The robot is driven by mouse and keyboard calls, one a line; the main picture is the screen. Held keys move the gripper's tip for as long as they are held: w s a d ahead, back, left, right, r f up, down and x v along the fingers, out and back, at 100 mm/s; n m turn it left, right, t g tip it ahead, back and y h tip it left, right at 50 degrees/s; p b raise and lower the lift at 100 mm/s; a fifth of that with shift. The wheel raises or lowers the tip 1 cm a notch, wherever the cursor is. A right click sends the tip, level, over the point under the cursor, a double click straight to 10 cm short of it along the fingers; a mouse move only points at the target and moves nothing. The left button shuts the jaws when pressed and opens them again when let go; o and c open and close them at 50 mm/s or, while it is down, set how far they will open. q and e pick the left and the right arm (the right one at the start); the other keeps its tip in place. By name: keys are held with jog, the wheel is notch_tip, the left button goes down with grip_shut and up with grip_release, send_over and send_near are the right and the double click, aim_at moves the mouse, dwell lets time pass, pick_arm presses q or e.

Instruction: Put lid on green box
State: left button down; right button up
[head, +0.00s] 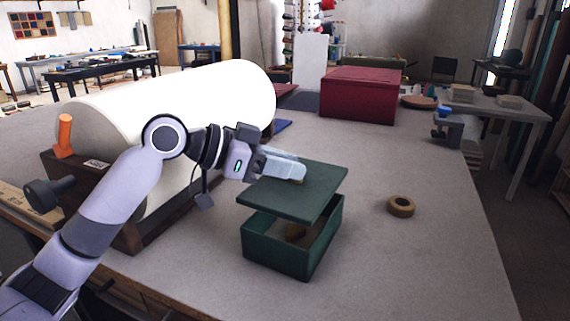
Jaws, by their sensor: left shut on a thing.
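The green box (276,244) stands open on the grey table, with a small brownish thing partly visible inside. The flat green lid (300,192) is tilted above the box, and a gap shows between the two at the front and right. My left gripper (299,176) is shut on the lid near its back left edge and holds it over the box. Whether the lid touches the box's rear rim is hidden. My right gripper is not in view.
A brown tape roll (401,206) lies on the table (420,265) to the right of the box. A large white roll (180,110) on a wooden stand is behind my left arm. A red box (358,97) stands farther back. The table's right front is clear.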

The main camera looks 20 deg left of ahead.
aim_at(285, 189)
pick_arm(q)
jog(key=shift+r, duration=0.1)
dwell(0.6)
jog(key=shift+p, duration=0.4)
jog(key=shift+p, duration=0.65)
dwell(1.0)
jog(key=shift+f+b, duration=1.4)
jog(key=shift+f, duration=1.1)
dwell(0.5)
jog(key=c, duration=0.8)
grip_release()
